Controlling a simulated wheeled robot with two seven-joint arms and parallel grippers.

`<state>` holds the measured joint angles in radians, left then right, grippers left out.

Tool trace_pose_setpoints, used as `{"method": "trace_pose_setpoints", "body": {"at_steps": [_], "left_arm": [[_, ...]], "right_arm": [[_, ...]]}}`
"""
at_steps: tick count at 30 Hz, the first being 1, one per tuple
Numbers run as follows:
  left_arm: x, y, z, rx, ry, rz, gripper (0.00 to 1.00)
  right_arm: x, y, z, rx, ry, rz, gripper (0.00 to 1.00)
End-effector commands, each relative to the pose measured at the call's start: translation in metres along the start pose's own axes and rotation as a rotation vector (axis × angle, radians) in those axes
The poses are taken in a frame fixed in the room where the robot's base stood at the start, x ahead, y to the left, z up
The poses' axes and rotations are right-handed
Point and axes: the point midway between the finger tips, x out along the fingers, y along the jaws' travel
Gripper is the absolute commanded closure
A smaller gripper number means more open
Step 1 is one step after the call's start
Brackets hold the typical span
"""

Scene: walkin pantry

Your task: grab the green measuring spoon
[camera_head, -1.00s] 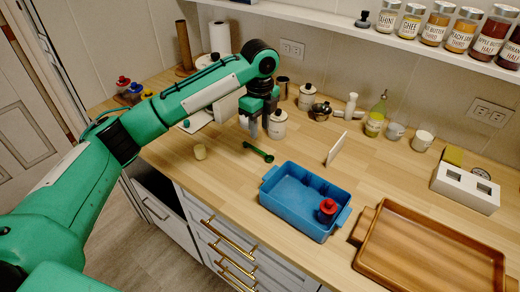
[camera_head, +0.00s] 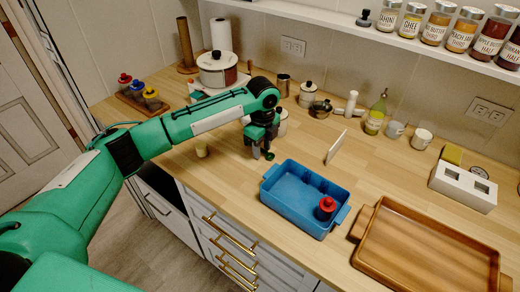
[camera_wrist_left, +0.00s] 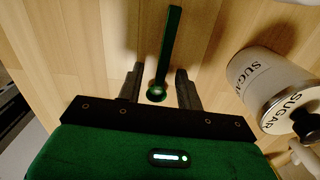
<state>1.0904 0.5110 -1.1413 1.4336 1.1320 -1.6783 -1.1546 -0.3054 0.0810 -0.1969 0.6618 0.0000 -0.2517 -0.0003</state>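The green measuring spoon (camera_wrist_left: 168,50) lies on the wooden counter in the left wrist view, its handle pointing away and its bowl near my fingers. In the head view only a small green part of the spoon (camera_head: 269,156) shows beside my fingers; the rest is hidden. My left gripper (camera_head: 262,154) is low over the counter at the spoon. In the left wrist view my left gripper (camera_wrist_left: 160,88) is open, with one finger on each side of the bowl end and gaps between. My right gripper is not in view.
A white sugar canister (camera_wrist_left: 262,78) stands close on the right in the wrist view. A blue bin (camera_head: 287,216) holding a red-topped item is to the right of my gripper. A wooden tray (camera_head: 365,262) is at the right front.

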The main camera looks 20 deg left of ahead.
Motion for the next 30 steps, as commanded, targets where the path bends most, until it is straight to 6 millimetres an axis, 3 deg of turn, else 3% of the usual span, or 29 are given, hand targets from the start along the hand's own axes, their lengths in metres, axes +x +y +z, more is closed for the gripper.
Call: {"method": "trace_pose_setpoints", "body": {"at_steps": [1, 6, 20, 26, 30], "left_arm": [[0.000, 0.000, 0.000, 0.000, 0.000, 0.000, 0.66], [0.000, 0.000, 0.000, 0.000, 0.000, 0.000, 0.99], [-0.006, -0.001, 0.000, 0.000, 0.000, -0.001, 1.00], [-0.031, -0.001, 0.000, 0.001, 0.000, -0.002, 1.00], [-0.066, -0.001, 0.000, 0.002, 0.000, -0.005, 1.00]], "right_arm": [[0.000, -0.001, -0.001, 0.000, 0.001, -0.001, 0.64], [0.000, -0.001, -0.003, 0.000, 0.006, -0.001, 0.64], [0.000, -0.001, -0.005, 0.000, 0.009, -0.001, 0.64], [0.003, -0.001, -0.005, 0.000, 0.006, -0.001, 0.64], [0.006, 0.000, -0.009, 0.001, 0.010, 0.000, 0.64]]}}
